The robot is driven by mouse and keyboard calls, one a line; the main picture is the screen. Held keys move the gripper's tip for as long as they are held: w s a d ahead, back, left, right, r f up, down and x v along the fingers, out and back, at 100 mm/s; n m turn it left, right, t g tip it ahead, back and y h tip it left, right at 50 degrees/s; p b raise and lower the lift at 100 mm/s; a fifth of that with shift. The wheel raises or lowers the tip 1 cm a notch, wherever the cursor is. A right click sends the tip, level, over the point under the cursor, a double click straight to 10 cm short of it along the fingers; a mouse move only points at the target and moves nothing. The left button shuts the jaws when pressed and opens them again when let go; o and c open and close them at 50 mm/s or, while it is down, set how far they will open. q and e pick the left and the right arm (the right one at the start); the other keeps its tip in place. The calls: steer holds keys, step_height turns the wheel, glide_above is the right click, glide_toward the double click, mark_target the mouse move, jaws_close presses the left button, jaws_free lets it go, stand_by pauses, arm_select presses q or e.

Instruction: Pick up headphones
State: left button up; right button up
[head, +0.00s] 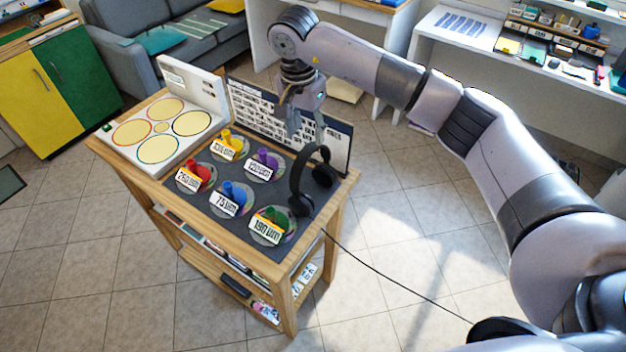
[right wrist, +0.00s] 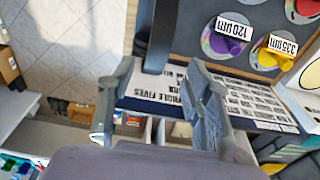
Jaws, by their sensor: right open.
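The black headphones (head: 323,176) stand at the right edge of the cart's dark top, with the headband up and the ear cups below. My right gripper (head: 306,126) is open and points down just above the headband. In the right wrist view the gripper's fingers (right wrist: 162,72) are spread, and the dark band of the headphones (right wrist: 158,35) shows between and beyond them. I cannot tell whether a finger touches the band. My left gripper is not in view.
The wooden cart (head: 318,262) holds several coloured cones on discs with number labels. A printed board (head: 262,110) stands behind the headphones, close to my right gripper. A white panel with round pads (head: 160,128) is at left. A thin black cable (head: 395,283) runs off the cart to the right.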

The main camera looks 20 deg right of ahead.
mark_target(308, 149)
steer(key=shift+f, duration=0.75)
steer(key=f+p, duration=0.2)
steer(key=f, duration=0.1)
steer(key=f+p, duration=0.1)
steer(key=shift+s+d+f, duration=0.1)
steer(key=shift+d+f, duration=0.15)
steer(key=shift+f, duration=0.45)
steer(key=shift+c, duration=0.3)
jaws_close()
